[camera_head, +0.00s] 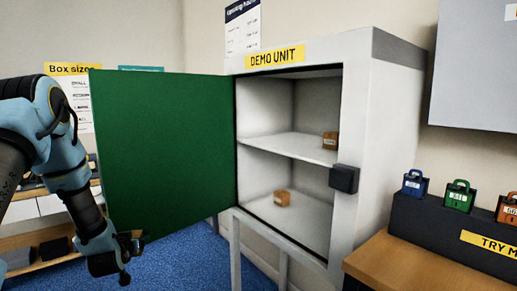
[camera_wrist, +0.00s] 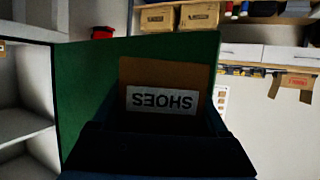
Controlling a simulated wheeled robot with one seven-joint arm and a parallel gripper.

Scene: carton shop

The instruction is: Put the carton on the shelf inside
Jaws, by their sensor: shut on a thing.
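A brown carton (camera_wrist: 150,72) with a white SHOES label fills the middle of the wrist view, its lettering upside down there. My gripper (camera_wrist: 150,140) is shut on this carton, its dark parts covering the near side. In the head view my gripper (camera_head: 130,243) is low at the left, by the bottom corner of the open green door (camera_head: 165,150). The white cabinet (camera_head: 392,140) stands open to the right, with a middle shelf (camera_head: 285,145). A small carton (camera_head: 330,141) sits at that shelf's right end; another carton (camera_head: 282,198) rests on the cabinet floor.
The green door stands between my arm and the cabinet opening. A dark block (camera_head: 344,178) sits on the cabinet's right front edge. A wooden counter (camera_head: 410,267) with a dark padlock display (camera_head: 450,230) is at right. The shelf's left part is clear.

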